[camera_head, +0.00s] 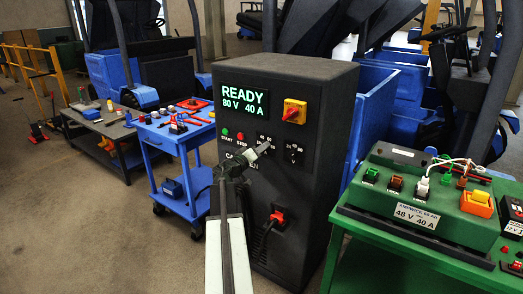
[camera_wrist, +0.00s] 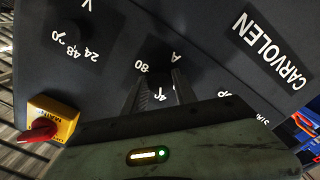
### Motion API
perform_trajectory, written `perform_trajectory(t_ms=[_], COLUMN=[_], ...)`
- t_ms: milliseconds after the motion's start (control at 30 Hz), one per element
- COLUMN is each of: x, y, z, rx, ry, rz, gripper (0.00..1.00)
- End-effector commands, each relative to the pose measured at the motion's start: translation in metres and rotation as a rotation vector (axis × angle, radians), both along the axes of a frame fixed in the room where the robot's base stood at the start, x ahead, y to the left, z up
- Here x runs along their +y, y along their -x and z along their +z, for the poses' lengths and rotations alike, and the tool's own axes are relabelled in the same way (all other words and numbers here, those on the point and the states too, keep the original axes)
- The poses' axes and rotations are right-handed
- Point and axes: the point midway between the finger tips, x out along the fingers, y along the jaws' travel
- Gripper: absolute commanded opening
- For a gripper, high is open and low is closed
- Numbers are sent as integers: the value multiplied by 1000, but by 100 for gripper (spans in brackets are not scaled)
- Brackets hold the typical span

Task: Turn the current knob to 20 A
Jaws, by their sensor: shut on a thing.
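The dark charger cabinet (camera_head: 310,85) has a lit display (camera_head: 245,99) reading READY, 80 V 40 A. My gripper (camera_head: 262,149) reaches its front panel at the left of two dials. In the wrist view, which sees the panel upside down, my gripper (camera_wrist: 160,90) is shut on the current knob, by the scale marked A.
Above the dials is a red and yellow main switch (camera_head: 294,111), also in the wrist view (camera_wrist: 45,125). Start and stop buttons (camera_head: 240,135) sit left. A red plug (camera_head: 278,216) is below.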

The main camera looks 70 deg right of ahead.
Motion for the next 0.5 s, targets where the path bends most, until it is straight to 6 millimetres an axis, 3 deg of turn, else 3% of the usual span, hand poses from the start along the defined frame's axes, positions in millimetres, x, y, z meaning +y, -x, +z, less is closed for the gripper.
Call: perform_trajectory(t_ms=[267, 500], x=[-2, -2], y=[-1, -1], z=[1, 2], rx=[95, 284], ry=[-23, -71], rz=[3, 3], gripper=[0, 0])
